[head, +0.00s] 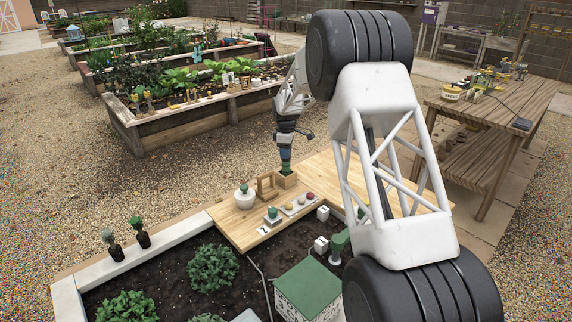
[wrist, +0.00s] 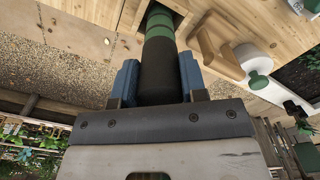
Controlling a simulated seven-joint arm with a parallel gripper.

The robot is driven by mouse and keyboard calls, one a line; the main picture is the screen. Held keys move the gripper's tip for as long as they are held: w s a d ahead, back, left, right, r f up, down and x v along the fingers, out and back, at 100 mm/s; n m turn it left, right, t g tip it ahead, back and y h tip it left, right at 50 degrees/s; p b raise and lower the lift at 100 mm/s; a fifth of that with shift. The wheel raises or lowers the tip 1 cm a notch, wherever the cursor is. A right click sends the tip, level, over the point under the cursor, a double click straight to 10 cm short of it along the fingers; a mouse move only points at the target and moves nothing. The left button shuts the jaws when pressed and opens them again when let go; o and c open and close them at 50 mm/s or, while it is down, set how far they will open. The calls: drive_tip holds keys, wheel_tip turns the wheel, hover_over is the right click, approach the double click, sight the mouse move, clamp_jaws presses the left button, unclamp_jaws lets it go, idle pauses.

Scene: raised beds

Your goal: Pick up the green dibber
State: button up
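The green dibber (wrist: 158,52) stands in a small square wooden holder (head: 287,181) on the light wooden board. It has a black upper end and green bands, and its lower end is hidden inside the holder. In the head view, the dibber (head: 285,160) shows below my gripper (head: 285,140), which points down over it. In the wrist view, the blue fingers of my gripper (wrist: 160,82) lie along both sides of the black upper part, with no clear gap on either side. The dibber is upright and still in the holder.
Beside the holder are a wooden frame (head: 266,187), a white pot with a green knob (head: 245,198), a green-topped block (head: 273,216) and a tray of small balls (head: 300,204). A green-roofed model house (head: 308,288) is in front.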

drive_tip(key=c, duration=0.3)
drive_tip(key=shift+r, duration=0.1)
drive_tip(key=shift+r, duration=4.9)
